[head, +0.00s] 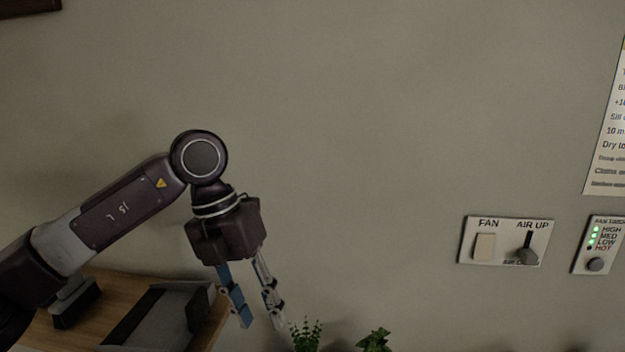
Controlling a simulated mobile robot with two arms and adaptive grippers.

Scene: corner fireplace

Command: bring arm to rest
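My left arm comes in from the left and bends down at the wrist. My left gripper (261,322) points downward in front of the wall, beside the right end of a wooden surface. Its two fingers, one with blue parts and one pale, are apart with nothing seen between them. My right gripper is not in view.
A wall panel (505,241) has a FAN switch and an AIR UP lever. A smaller panel (600,245) with green lights is at the right edge, below a paper notice (606,130). Green plants (306,335) show at the bottom. A wooden surface (118,287) holds dark objects. The middle wall is bare.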

